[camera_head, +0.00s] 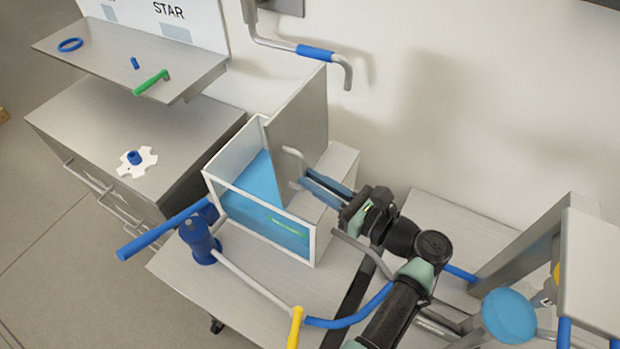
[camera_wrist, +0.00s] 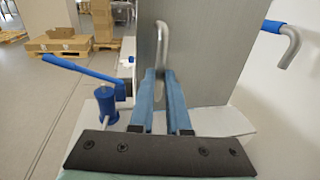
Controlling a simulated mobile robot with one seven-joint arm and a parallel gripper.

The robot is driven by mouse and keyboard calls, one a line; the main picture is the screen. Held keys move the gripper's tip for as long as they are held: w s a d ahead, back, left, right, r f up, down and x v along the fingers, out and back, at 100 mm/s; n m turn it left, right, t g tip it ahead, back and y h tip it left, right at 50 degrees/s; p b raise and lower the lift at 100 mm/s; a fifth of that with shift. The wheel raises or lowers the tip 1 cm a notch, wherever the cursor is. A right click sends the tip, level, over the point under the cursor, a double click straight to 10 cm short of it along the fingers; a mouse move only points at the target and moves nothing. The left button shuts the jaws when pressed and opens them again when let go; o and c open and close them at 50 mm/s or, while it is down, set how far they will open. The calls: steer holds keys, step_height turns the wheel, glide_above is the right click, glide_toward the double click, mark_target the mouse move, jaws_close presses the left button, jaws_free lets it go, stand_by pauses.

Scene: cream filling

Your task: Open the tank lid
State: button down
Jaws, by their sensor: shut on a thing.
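The tank (camera_head: 312,247) is a white-framed box on a metal table, with blue contents (camera_head: 258,195) showing inside. Its grey lid (camera_head: 302,118) stands raised, roughly upright, at the tank's right side, so the top is open. The lid also fills the upper middle of the wrist view (camera_wrist: 205,60). A bent metal handle (camera_head: 291,153) sticks out from the lid's face. My gripper (camera_head: 308,183) is right of the lid, its blue fingers shut on the handle, which rises between them in the wrist view (camera_wrist: 161,38).
A blue post (camera_head: 198,238) and a blue-gripped lever (camera_head: 160,231) stand at the tank's front left. A bent pipe with a blue sleeve (camera_head: 315,52) hangs on the wall above. A yellow-tipped bar (camera_head: 296,328) lies near my arm. A cabinet (camera_head: 140,125) stands left.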

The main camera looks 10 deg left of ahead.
stand_by(0.4)
steer(key=c, duration=0.9)
jaws_free()
steer(key=b+v, duration=0.3)
steer(key=v, duration=1)
steer(key=shift+w+f, duration=0.1)
steer(key=shift+f, duration=0.1)
